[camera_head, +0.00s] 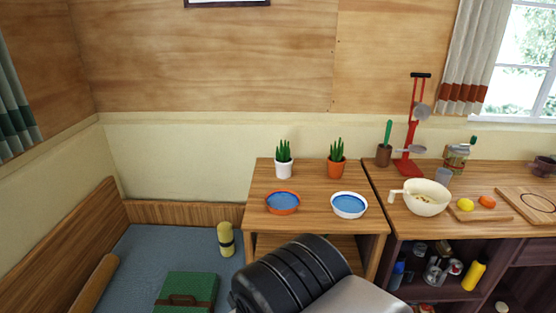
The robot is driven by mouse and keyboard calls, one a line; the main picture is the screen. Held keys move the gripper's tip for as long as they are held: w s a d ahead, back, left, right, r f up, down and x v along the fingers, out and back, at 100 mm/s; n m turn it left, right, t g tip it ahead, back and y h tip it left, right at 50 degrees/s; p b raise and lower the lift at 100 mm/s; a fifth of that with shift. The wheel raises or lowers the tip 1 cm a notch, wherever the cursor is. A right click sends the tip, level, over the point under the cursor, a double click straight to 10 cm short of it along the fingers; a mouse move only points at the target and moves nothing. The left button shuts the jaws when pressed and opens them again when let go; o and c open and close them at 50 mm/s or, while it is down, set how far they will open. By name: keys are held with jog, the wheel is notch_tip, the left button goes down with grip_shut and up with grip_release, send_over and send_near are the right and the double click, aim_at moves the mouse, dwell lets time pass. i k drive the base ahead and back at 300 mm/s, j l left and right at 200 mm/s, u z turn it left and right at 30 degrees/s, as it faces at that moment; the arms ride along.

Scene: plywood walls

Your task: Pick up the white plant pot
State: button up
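The white plant pot (284,170) stands upright at the back left of the small wooden table (310,215). It holds a green spiky plant (284,150). A similar terracotta pot (337,169) with a green plant stands to its right. My own arm shows as a black ribbed part and a grey part at the bottom centre, in front of the table. My gripper is not in view, and nothing touches the white pot.
An orange bowl (283,202) and a white bowl (349,205), both blue inside, stand in front of the pots. A counter at the right holds a cream bowl (425,198) and a red utensil stand (410,140). A blue bed with a green case (187,291) lies left.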

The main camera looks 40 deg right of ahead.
aim_at(283, 162)
jog(key=z, duration=1.7)
jog(key=l+u, duration=0.1)
jog(key=l, duration=0.2)
jog(key=i+l+u, duration=0.35)
jog(key=i, duration=0.2)
jog(key=i+l+u, duration=0.3)
jog(key=i+l, duration=0.2)
jog(key=i+l+u, duration=0.35)
jog(key=l, duration=0.3)
jog(key=i, duration=0.1)
